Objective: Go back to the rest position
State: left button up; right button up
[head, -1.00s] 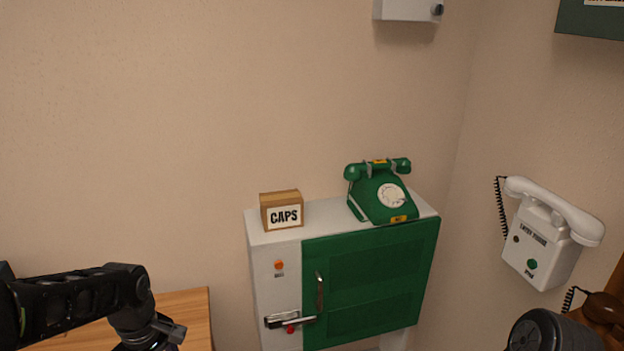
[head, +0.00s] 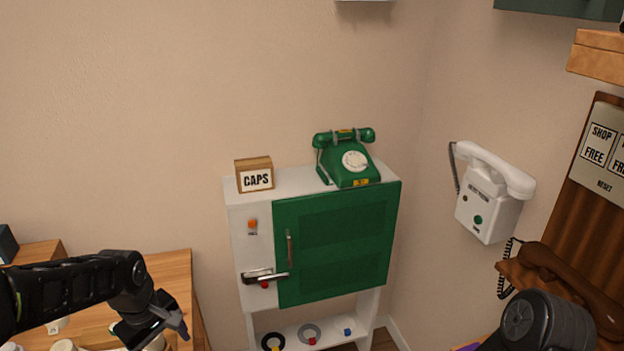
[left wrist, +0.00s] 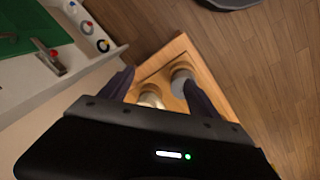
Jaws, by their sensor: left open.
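My left gripper (head: 160,325) is at the lower left in the head view, above a wooden table. In the left wrist view its two dark fingers (left wrist: 160,92) are apart with nothing held between them. Beyond the fingers, pale round items (left wrist: 182,77) stand on the wooden table (left wrist: 210,100). My right arm (head: 545,320) shows at the lower right of the head view as a dark rounded link. Its gripper is out of the picture.
A white wall phone (head: 490,195) hangs at right, near a brown handset (head: 570,275). Small rings lie on the cabinet's lower shelf (head: 330,330).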

pick_arm(q)
jog(key=w+d+f+m+t+h, duration=0.2)
jog(key=w+d+f+m+t, duration=0.15)
jog(key=d+f+m, duration=0.45)
jog(key=s+d+f, duration=0.3)
jog(key=d+f, duration=0.5)
jog(key=s+d+f+g, duration=0.1)
jog(key=s+d+f, duration=0.1)
jog(key=s+f, duration=0.2)
jog(key=s+d+f+m+g+h, duration=0.1)
jog(key=s+d+f+g, duration=0.1)
jog(key=s, duration=0.6)
jog(key=s+d+f+g, duration=0.1)
jog(key=s+d+f, duration=0.3)
jog(key=s+f, duration=0.2)
jog(key=shift+s+f+m+g+h, duration=0.2)
jog(key=shift+s+m+g+h, duration=0.2)
jog(key=shift+s, duration=0.15)
jog(key=shift+d, duration=0.1)
